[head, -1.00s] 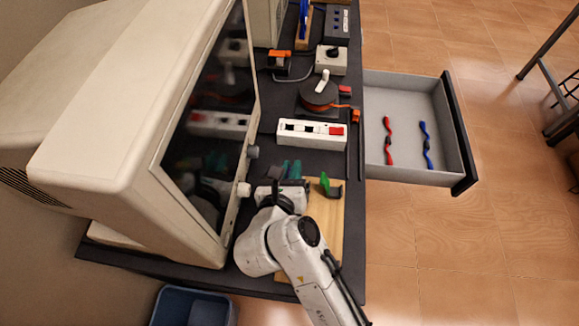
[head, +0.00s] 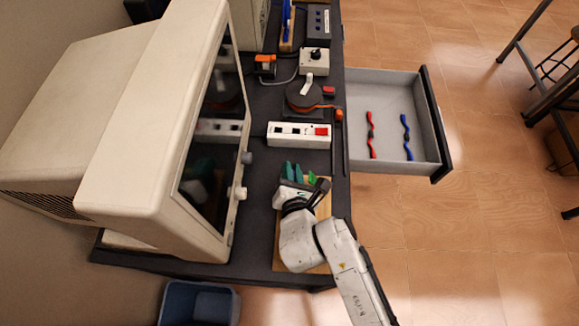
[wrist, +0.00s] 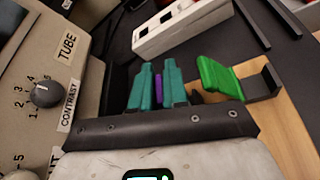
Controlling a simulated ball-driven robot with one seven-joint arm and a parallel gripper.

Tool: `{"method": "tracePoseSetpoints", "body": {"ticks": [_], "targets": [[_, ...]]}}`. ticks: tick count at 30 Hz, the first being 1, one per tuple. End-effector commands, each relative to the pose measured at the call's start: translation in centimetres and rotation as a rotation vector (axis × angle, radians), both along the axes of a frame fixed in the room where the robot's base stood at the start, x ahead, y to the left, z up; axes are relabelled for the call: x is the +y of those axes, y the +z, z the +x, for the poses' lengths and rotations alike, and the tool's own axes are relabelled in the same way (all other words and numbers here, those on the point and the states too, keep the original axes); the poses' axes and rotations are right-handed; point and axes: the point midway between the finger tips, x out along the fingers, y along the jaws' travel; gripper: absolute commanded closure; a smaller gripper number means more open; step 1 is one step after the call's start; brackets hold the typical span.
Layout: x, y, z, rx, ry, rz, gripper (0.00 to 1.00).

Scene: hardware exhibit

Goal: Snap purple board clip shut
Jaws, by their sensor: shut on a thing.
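The purple board clip shows only as a narrow purple piece (wrist: 159,89) between my teal fingertips in the wrist view; the fingers hide the rest. My gripper (head: 292,171) is shut on it at the near end of the desk, over the wooden board (wrist: 287,132). In the wrist view my gripper (wrist: 159,85) has one finger on each side of the purple. Whether the clip is open or closed I cannot tell. In the head view my gripper and arm cover most of the board.
A green clip (wrist: 217,78) with a dark bracket stands close right of my fingers. A beige monitor with knobs (head: 238,193) stands close on the left. A white switch strip (head: 285,134) lies beyond. An open drawer (head: 430,125) juts out at the right.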

Motion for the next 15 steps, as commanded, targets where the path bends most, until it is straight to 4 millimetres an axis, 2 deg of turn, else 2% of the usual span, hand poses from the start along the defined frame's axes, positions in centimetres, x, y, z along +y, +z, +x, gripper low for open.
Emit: {"method": "tracePoseSetpoints", "body": {"ticks": [15], "targets": [[-0.11,-0.06,-0.01,-0.002,0.0,0.043,1.0]]}}
